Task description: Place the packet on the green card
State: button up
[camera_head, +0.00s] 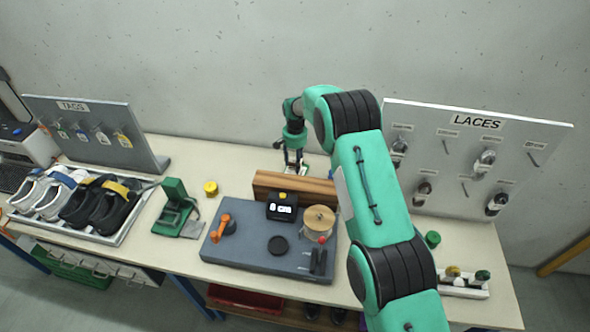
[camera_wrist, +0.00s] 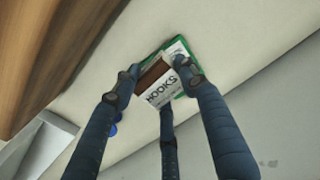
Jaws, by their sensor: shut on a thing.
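The packet (camera_wrist: 160,99), white with the word HOOKS and a brown part, is between the fingers of my gripper (camera_wrist: 152,84) in the wrist view. My gripper is shut on it. The green card (camera_wrist: 194,58) lies on the pale table just behind the packet, showing a green edge and a white area. The packet overlaps the card in this view and hides part of it; I cannot tell whether they touch. In the head view my gripper (camera_head: 293,166) is low behind the wooden block, and the packet is too small to make out clearly.
The wooden block (camera_head: 295,190) stands in front of my gripper in the head view, with the grey work panel (camera_head: 250,252) nearer. The LACES board (camera_head: 475,155) stands right, the TAGS board (camera_head: 95,130) left. A shoe tray (camera_head: 125,236) is at left.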

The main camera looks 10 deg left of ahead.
jog(key=shift+f, duration=0.25)
jog(key=shift+f, duration=1.85)
jog(key=shift+f, duration=0.1)
jog(key=o, duration=1.2)
notch_tip(320, 180, up, 12)
jog(key=shift+r, duration=0.1)
